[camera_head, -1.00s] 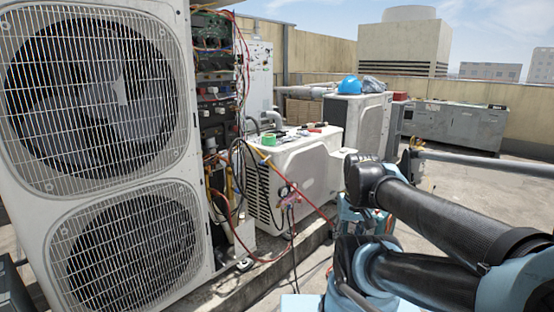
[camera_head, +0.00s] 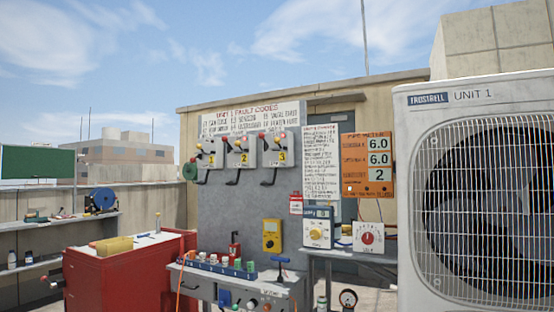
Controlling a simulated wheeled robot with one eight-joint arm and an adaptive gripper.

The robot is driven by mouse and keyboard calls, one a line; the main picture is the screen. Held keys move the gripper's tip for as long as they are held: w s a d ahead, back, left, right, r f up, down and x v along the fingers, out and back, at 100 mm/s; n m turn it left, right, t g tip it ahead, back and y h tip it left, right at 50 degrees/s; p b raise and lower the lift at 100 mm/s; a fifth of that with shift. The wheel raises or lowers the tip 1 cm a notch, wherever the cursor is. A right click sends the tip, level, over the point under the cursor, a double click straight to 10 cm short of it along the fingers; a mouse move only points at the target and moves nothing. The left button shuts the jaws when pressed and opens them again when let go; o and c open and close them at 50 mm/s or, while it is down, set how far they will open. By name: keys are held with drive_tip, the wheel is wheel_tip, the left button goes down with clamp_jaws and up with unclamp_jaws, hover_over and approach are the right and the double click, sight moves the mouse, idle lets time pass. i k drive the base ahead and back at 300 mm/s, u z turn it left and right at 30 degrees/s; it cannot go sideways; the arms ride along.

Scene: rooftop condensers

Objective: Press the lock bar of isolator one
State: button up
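Isolator one (camera_head: 208,155) is the leftmost of three grey boxes on a grey board, with a yellow label marked 1. A black handle hangs below it, and a small red knob and a yellow knob show near its top. Isolator two (camera_head: 241,153) and isolator three (camera_head: 280,150) sit to its right with similar handles. The lock bar is too small to make out for certain. My gripper and arm are not in view.
A red cabinet (camera_head: 110,277) and a grey workbench (camera_head: 232,288) with tools stand below the board. Unit 1 (camera_head: 410,150), a large white condenser, fills the right side. An orange display panel (camera_head: 367,165) hangs beside a white code sheet.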

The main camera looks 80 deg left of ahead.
sight(199, 147)
drive_tip(key=u, duration=3.9)
drive_tip(key=i, duration=1.25)
drive_tip(key=u, duration=0.4)
drive_tip(key=i, duration=1.5)
drive_tip(key=z, duration=0.4)
